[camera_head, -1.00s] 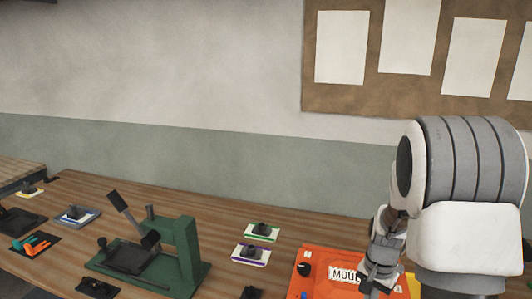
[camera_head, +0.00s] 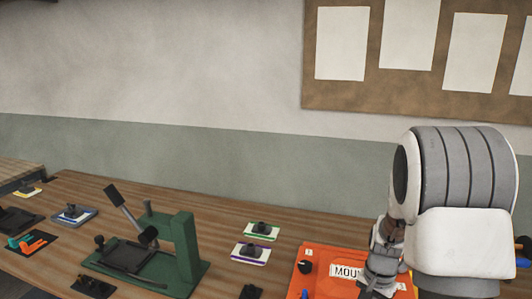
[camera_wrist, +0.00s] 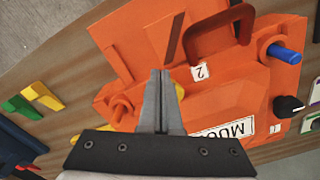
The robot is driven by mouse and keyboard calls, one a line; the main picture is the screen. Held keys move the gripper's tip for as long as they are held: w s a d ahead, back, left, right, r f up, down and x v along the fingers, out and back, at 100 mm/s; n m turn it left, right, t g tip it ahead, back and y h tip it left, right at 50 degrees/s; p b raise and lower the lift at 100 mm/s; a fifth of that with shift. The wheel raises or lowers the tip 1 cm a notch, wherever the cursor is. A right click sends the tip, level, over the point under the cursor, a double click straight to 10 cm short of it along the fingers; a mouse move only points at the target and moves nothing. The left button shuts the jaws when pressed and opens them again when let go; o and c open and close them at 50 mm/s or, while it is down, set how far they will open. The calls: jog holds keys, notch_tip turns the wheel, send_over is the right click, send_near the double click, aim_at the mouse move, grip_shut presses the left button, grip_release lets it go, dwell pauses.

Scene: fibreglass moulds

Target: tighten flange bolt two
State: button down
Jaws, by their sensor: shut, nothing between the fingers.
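The orange mould (camera_head: 325,260) with a "MOU…" label stands at the bench's right end; it fills much of the wrist view (camera_wrist: 225,105). A white tag "2" (camera_wrist: 199,72) sits near its middle, and a tag "1" (camera_wrist: 275,128) beside a black knob (camera_wrist: 288,105). A blue peg (camera_wrist: 285,54) stands in an orange ring at the right. Another ring (camera_wrist: 122,107) is at the left. My gripper (camera_wrist: 164,74) is shut and empty over the mould, left of tag "2". Something yellow (camera_wrist: 180,90) is mostly hidden behind its fingers. I cannot tell which part is bolt two.
A dark orange handle (camera_wrist: 218,32) rises from the mould near my fingers. A green press (camera_head: 180,250) stands on the wooden bench (camera_head: 75,190). Small pads with a green edge (camera_head: 262,231) and purple edge (camera_head: 250,254) lie between press and mould. Bare bench lies behind them.

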jog(key=shift+w+d, duration=0.1)
jog(key=shift+w, duration=0.1)
dwell(0.4)
jog(key=shift+w+a, duration=0.15)
jog(key=shift+a, duration=0.05)
jog(key=shift+w+a, duration=0.25)
jog(key=shift+a, duration=0.05)
jog(key=shift+w+a, duration=0.25)
jog(key=shift+w, duration=0.05)
jog(key=shift+w+a+r, duration=0.1)
jog(key=shift+w, duration=0.25)
dwell(0.3)
jog(key=shift+s+a, duration=0.1)
jog(key=shift+a, duration=0.25)
jog(key=shift+r, duration=0.1)
notch_tip(320, 180, up, 6)
jog(key=p, duration=0.4)
jog(key=shift+s+a+p, duration=0.1)
jog(key=shift+p, duration=0.25)
